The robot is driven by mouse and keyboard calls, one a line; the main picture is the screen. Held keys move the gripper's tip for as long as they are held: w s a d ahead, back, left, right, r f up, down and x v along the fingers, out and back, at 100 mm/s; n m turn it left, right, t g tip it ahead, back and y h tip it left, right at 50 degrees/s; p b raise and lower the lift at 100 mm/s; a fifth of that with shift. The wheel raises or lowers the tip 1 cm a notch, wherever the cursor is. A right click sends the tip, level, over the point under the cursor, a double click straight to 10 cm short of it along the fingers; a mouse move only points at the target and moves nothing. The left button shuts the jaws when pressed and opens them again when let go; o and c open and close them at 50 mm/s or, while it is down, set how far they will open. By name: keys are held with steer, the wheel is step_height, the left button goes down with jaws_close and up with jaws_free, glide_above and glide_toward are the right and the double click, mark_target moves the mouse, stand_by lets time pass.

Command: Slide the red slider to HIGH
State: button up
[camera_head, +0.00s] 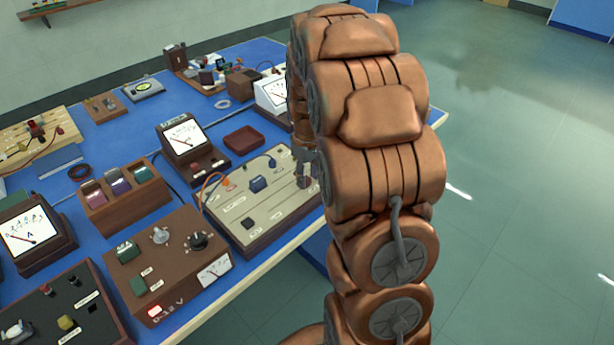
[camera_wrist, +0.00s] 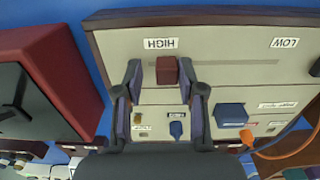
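The red slider (camera_wrist: 166,70) is a small dark-red block on the pale instrument panel. In the wrist view it sits just below the upside-down HIGH label (camera_wrist: 161,43), well left of the LOW label (camera_wrist: 285,43). My gripper (camera_wrist: 166,80) is over the panel, with one finger on each side of the slider. The fingers look open, with a gap beside the slider.
A blue knob (camera_wrist: 231,115) and a small blue switch (camera_wrist: 177,130) stand on the same panel. A dark-red tray (camera_head: 244,139) lies behind it, a meter (camera_head: 186,140) to the left. An orange wire (camera_head: 207,184) loops at the panel's left. Open floor lies right of the bench.

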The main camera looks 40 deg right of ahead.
mark_target(307, 177)
steer(key=shift+o, duration=0.5)
steer(key=shift+a, duration=0.1)
step_height(307, 177, up, 12)
stand_by(0.6)
